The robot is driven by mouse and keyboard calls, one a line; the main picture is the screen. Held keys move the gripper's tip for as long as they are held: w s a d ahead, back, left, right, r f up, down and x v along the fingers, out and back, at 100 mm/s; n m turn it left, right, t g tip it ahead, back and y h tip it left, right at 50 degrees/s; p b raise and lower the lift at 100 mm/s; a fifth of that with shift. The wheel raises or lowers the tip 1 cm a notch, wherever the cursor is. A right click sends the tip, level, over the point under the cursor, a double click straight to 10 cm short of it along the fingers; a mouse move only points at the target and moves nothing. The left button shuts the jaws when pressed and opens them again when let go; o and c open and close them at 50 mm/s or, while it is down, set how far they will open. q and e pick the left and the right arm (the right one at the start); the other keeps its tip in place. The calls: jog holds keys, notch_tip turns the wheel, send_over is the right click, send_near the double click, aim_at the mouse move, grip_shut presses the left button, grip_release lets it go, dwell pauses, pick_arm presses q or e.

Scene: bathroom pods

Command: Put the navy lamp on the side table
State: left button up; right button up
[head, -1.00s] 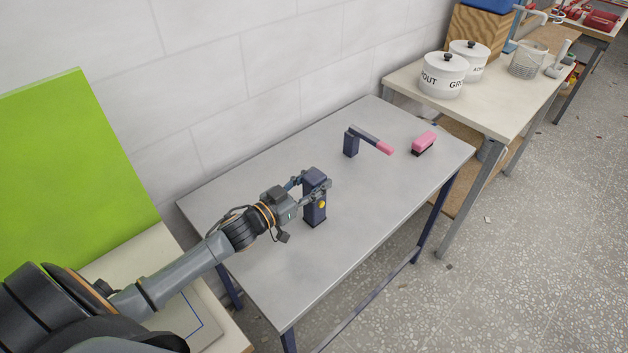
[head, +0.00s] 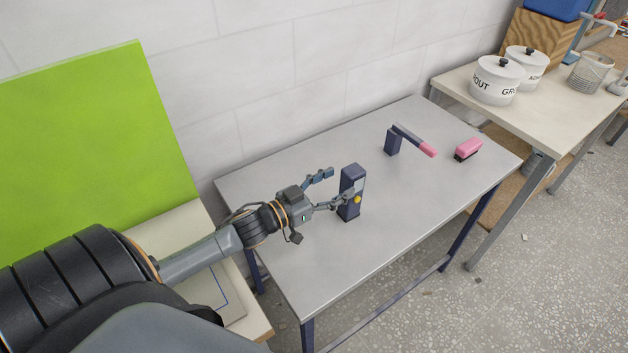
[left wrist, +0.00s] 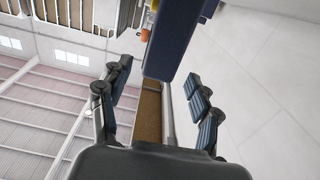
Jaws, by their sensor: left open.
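The navy lamp (head: 352,177), an upright navy block with a yellow knob, stands on the grey table (head: 290,275), which has navy legs and looks to be the side table. My left gripper (head: 333,187) is open just left of the lamp. One finger is clear behind and left of it; the other overlaps its front side, and I cannot tell whether it touches. In the left wrist view the lamp (left wrist: 172,40) shows ahead, between the two spread fingers. My right gripper is out of view.
A navy post with a pink-tipped arm (head: 393,141) and a pink-and-black brush-like block (head: 467,149) are farther back on the table. A bench (head: 540,120) with white lidded pots (head: 497,82) stands right. A green panel (head: 90,140) is left. The table's front is clear.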

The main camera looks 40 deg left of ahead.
pick_arm(q)
jog(key=v, duration=0.6)
jog(key=shift+s+b, duration=0.3)
jog(key=shift+b, duration=0.05)
jog(key=shift+a, duration=0.15)
